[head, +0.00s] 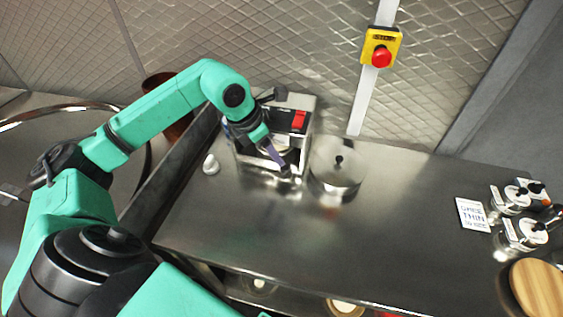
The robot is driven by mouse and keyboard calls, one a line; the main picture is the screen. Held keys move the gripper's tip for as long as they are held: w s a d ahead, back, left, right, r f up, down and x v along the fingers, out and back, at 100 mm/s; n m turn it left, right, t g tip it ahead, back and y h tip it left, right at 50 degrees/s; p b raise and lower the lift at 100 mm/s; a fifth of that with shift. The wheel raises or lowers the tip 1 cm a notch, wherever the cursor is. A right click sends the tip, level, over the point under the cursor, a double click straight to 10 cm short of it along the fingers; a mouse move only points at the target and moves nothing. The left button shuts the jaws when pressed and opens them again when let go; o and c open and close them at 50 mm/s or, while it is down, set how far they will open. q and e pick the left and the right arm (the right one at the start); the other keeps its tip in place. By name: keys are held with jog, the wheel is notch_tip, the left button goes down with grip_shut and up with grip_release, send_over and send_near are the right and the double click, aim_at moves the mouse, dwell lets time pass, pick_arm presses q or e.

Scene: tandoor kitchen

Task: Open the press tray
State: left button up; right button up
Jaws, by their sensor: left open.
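The press (300,104) is a boxy metal machine with a red switch on its top, standing at the back of the steel counter. Its tray is mostly hidden behind my left gripper, and I cannot tell whether it is open. My left gripper (284,168) is open at the front of the press, pointing down and to the right. I cannot tell whether its fingers touch the tray. My right gripper is not in view.
A steel pot (336,180) with a black knob stands right beside the press. A small white item (211,164) lies to its left. Jars (523,232), a printed card (472,214) and a round wooden board (540,288) are at the right. The counter's middle (400,215) is clear.

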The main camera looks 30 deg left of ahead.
aim_at(284, 167)
pick_arm(q)
jog(key=p+x, duration=0.1)
jog(key=x, duration=0.6)
jog(key=shift+p, duration=0.35)
jog(key=shift+w+d+f, duration=0.1)
jog(key=shift+w+f, duration=0.05)
jog(key=shift+f, duration=0.1)
grip_shut()
jog(key=shift+r, duration=0.1)
dwell(0.4)
